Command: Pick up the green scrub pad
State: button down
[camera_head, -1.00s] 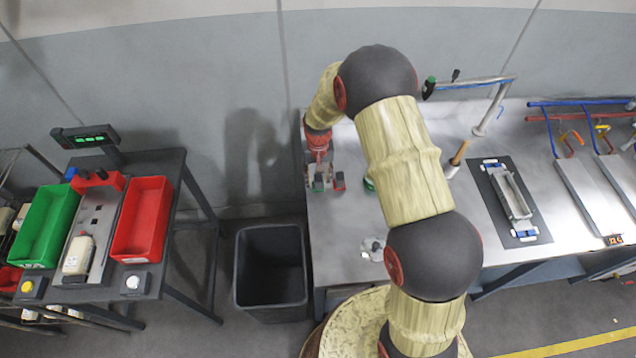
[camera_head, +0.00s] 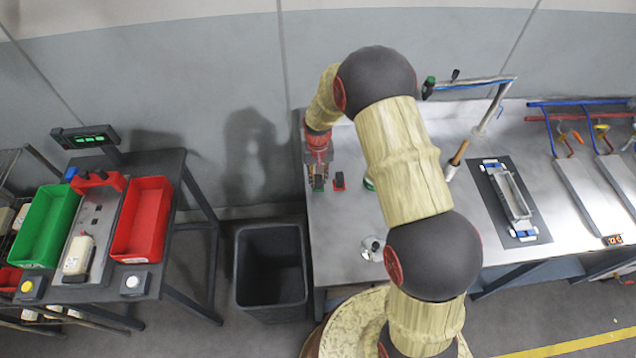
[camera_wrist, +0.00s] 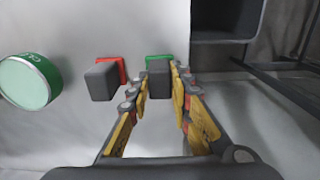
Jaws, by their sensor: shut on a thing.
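The green scrub pad (camera_wrist: 159,62) has a dark grey block-shaped body on a green base. In the wrist view it sits between the fingertips of my gripper (camera_wrist: 160,78), which is shut on it. In the head view the green pad (camera_head: 318,184) shows small at the left end of the metal table, under my gripper (camera_head: 318,172). I cannot tell whether it is lifted off the table. A similar pad with a red base (camera_wrist: 106,78) stands beside it, apart from my gripper, and also shows in the head view (camera_head: 339,181).
A green-and-white round tin (camera_wrist: 28,82) stands on the metal table (camera_head: 345,230) beyond the red pad. A dark bin (camera_head: 271,268) stands on the floor left of the table. A side bench holds a green tray (camera_head: 47,225) and a red tray (camera_head: 142,217).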

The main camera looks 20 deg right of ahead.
aim_at(318, 177)
jog(key=shift+r, duration=0.1)
jog(key=shift+r, duration=0.5)
notch_tip(318, 177, up, 2)
jog(key=shift+r, duration=0.15)
jog(key=s+d+r, duration=0.3)
jog(key=s+r, duration=0.6)
jog(key=s, duration=0.4)
jog(key=shift+s+r+p, duration=0.25)
jog(key=shift+s+p, duration=0.1)
